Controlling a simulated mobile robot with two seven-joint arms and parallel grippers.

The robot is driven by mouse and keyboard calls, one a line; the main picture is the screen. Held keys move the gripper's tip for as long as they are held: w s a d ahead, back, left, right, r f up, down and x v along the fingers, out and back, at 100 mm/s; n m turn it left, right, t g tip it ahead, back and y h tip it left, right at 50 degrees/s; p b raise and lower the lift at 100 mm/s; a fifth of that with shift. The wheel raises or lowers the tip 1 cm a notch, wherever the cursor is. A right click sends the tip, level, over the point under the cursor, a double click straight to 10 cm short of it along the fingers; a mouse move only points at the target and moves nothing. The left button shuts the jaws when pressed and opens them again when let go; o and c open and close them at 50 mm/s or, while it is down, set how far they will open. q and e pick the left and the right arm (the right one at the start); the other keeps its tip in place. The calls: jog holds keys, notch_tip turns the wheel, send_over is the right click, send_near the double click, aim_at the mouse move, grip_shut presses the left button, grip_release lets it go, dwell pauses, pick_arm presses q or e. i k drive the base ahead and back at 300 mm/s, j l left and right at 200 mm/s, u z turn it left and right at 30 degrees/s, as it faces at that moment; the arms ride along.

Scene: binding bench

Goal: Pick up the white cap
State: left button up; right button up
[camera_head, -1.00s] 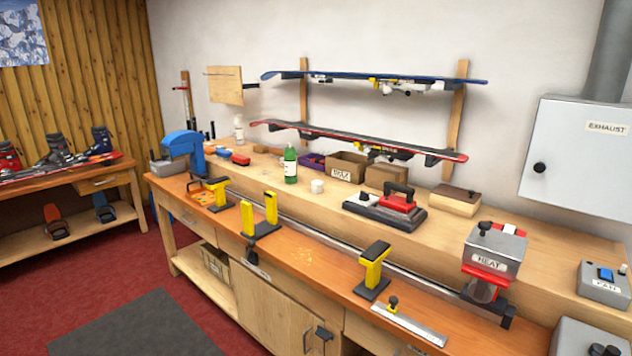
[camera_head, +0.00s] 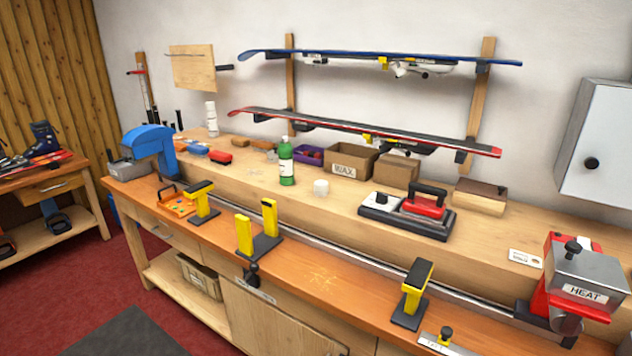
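A small white cylinder (camera_head: 321,187), which looks like the white cap, stands on the raised wooden shelf of the bench near the middle of the view. It is just right of a green bottle (camera_head: 287,166) with a pale label, and apart from it. Nothing covers the white piece. Neither of my grippers is in view.
Behind stand a purple tray (camera_head: 308,154) and a cardboard WAX box (camera_head: 349,162). Yellow-topped vises (camera_head: 411,294) line the front bench. Two skis hang above on the wall. The shelf around the white piece is mostly clear.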

aim_at(321, 187)
jog(key=i+j+z, duration=0.1)
jog(key=i+j, duration=0.55)
jog(key=j, duration=0.2)
jog(key=i+j+z, duration=0.15)
jog(key=i+j, duration=0.15)
jog(key=i+j+z, duration=0.1)
jog(key=i+j, duration=0.2)
jog(key=j, duration=0.25)
